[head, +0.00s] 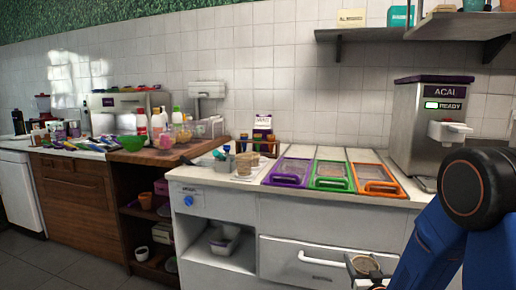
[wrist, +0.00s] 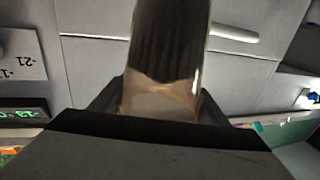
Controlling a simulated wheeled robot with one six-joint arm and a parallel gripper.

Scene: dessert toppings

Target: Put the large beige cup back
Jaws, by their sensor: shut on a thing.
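My gripper (head: 368,270) is at the bottom right of the head view, low in front of the drawer. It is shut on a beige cup (head: 365,263), whose round top shows between the fingers. In the wrist view the cup (wrist: 168,45) is glossy, dark above and beige below, between the dark fingers of my gripper (wrist: 160,100). More beige cups (head: 246,163) stand stacked on a white tray (head: 238,178) on the counter, left of the coloured lids. Their sizes are hard to tell apart.
Purple (head: 288,178), green (head: 330,183) and orange (head: 374,187) framed topping lids lie on the counter. The acai machine (head: 432,120) stands at the right. A bottle rack (head: 258,145) is behind the stacked cups. The drawer handle (head: 328,261) sticks out left of my gripper.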

